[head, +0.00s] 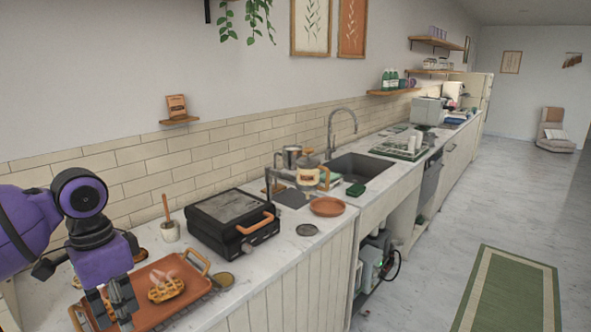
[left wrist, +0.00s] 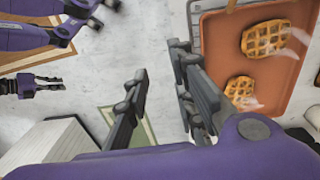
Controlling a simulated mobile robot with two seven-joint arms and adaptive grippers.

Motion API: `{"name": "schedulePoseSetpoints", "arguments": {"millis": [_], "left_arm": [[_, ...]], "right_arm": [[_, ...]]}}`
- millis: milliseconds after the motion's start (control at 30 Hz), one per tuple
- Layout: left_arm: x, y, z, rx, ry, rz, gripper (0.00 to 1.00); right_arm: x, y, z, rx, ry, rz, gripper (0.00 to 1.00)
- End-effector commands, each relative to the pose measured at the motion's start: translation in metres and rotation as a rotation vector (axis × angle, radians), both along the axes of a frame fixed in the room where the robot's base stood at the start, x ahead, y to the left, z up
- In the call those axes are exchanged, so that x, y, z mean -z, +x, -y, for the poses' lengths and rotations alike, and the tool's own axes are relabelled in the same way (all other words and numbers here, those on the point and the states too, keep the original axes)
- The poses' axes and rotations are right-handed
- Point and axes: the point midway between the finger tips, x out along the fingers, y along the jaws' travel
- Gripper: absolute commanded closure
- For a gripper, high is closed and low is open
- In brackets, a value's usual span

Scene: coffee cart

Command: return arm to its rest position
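My left gripper (head: 112,309) hangs fingers-down over the near left part of the orange tray in the head view. In the left wrist view the left gripper (left wrist: 159,68) has its fingers apart, with nothing between them but floor. A waffle (head: 165,290) lies on the tray (head: 150,272) just right of the gripper. The left wrist view shows two waffles, one (left wrist: 266,39) farther up and one (left wrist: 239,87) close to a finger. Part of my right arm (left wrist: 60,35) seems to show at the upper left of the left wrist view; its finger state is unclear.
A black waffle press (head: 232,222) with an orange handle stands right of the tray, beside a small crock (head: 170,231) with a utensil. The floor (head: 425,255) right of the counter is open.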

Motion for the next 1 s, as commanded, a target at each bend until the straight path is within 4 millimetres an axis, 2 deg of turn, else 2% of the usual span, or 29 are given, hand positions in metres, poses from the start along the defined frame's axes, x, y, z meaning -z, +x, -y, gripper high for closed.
{"name": "schedulePoseSetpoints", "arguments": {"millis": [33, 267, 467, 500, 600, 700, 833, 1000], "left_arm": [[0.02, 0.0, 0.007, 0.002, -0.017, 0.0, 0.77], [0.114, 0.003, 0.046, -0.014, -0.116, 0.075, 0.77], [0.217, -0.018, 0.094, -0.08, -0.248, 0.174, 0.77], [0.238, -0.027, 0.105, -0.105, -0.28, 0.202, 0.77], [0.284, -0.052, 0.128, -0.182, -0.347, 0.279, 0.77], [0.321, -0.081, 0.144, -0.275, -0.393, 0.363, 0.77], [0.355, -0.128, 0.152, -0.409, -0.409, 0.473, 0.77], [0.377, -0.194, 0.143, -0.566, -0.354, 0.612, 0.77]], "right_arm": [[0.0, -0.001, 0.0, 0.001, 0.0, -0.001, 1.0], [0.002, -0.009, 0.004, 0.001, -0.005, -0.015, 1.0], [-0.003, -0.001, 0.0, -0.004, -0.001, -0.001, 1.0], [-0.004, 0.001, 0.0, -0.004, -0.001, 0.002, 1.0], [-0.005, 0.002, 0.0, -0.005, 0.0, 0.005, 1.0], [-0.006, 0.002, 0.001, -0.006, -0.002, 0.005, 1.0], [-0.008, 0.003, 0.001, -0.007, -0.002, 0.007, 1.0], [-0.01, 0.003, 0.001, -0.007, -0.001, 0.007, 1.0]]}}
